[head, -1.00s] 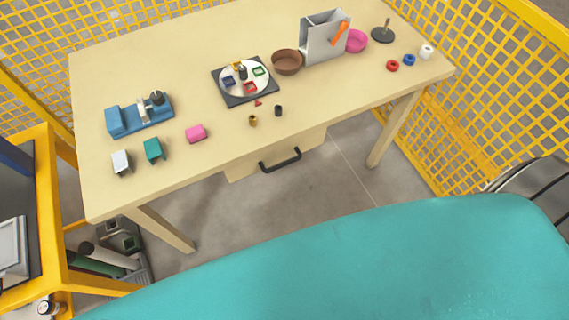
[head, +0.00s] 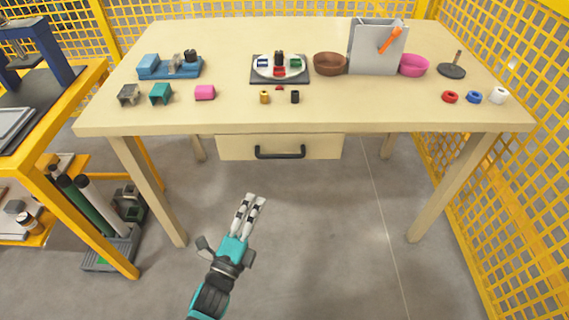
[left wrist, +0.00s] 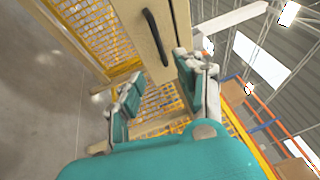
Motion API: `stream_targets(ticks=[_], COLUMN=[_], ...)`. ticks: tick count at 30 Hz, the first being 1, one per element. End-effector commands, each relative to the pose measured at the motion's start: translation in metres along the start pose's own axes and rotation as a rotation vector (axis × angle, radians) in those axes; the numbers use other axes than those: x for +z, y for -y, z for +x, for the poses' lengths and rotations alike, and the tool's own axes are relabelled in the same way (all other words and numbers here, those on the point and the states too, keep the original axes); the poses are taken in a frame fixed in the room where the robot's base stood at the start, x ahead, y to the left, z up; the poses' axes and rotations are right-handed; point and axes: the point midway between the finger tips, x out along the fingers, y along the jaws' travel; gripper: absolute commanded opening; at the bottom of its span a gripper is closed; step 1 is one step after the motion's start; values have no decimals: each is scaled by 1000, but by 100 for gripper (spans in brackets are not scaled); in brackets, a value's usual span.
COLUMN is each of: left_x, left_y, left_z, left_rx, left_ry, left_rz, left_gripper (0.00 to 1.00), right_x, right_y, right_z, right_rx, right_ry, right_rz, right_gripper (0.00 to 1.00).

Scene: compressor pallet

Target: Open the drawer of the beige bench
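The beige bench (head: 330,115) spans the head view. Its drawer (head: 228,147) hangs under the front edge and looks closed, with a dark bar handle (head: 280,155) across its front. My left gripper (head: 255,199) is in front of and below the drawer, apart from the handle, its fingers pointing toward the bench. In the left wrist view the two fingers (left wrist: 160,68) stand apart with nothing between them. The dark handle (left wrist: 156,37) on the drawer front shows beyond the fingertips. My right gripper is not in view.
On the bench are several small blocks, a brown bowl (head: 330,64), a pink bowl (head: 413,66) and a grey holder (head: 376,50). A yellow-framed cart (head: 62,125) stands left. Yellow mesh fencing (head: 505,190) stands right. The floor before the drawer is clear.

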Motion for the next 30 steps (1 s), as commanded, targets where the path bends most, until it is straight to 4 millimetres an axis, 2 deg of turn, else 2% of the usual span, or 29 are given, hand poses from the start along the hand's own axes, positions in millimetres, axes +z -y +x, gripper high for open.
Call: stream_targets(ticks=[12, 18, 24, 30], left_x=[0, 0, 0, 0], left_y=[0, -1, -2, -1], left_z=[91, 130, 152, 158], left_rx=[0, 1, 3, 4], left_ry=[1, 0, 1, 1], left_rz=[-3, -4, -5, -5], left_gripper=[36, 36, 36, 36], right_x=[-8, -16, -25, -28], right_y=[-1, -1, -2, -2], right_z=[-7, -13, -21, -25], right_rx=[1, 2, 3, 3], right_ry=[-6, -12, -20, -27], right_rz=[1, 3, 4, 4], right_gripper=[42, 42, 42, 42])
